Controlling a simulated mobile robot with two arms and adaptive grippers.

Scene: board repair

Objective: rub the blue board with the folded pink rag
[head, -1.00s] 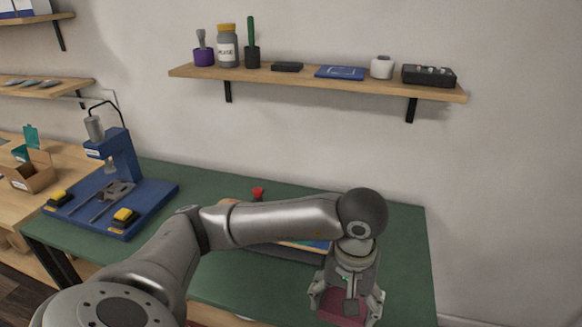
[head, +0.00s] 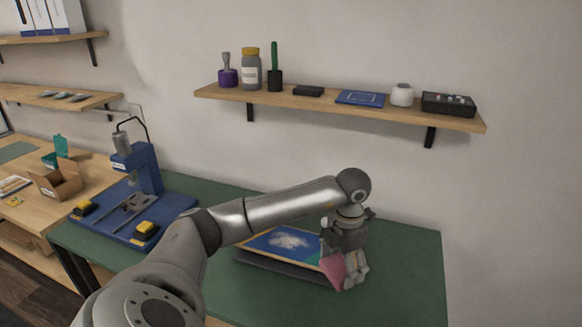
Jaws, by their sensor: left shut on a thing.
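The blue board (head: 272,243) lies on a dark grey mat or tray (head: 282,268) on the green table, partly hidden behind my left arm. It has a whitish cloudy patch (head: 291,240) on its surface. My left gripper (head: 346,268) is shut on the folded pink rag (head: 334,267), at the right end of the board. The rag hangs tilted by the board's right edge; I cannot tell whether it touches the board. My right gripper is not in view.
A blue press stand (head: 139,205) with yellow-topped parts stands on the green table (head: 400,270) at left. A wall shelf (head: 320,104) above holds a bottle, a blue card and a black box. The table's right part is clear. An open cardboard box (head: 58,182) sits farther left.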

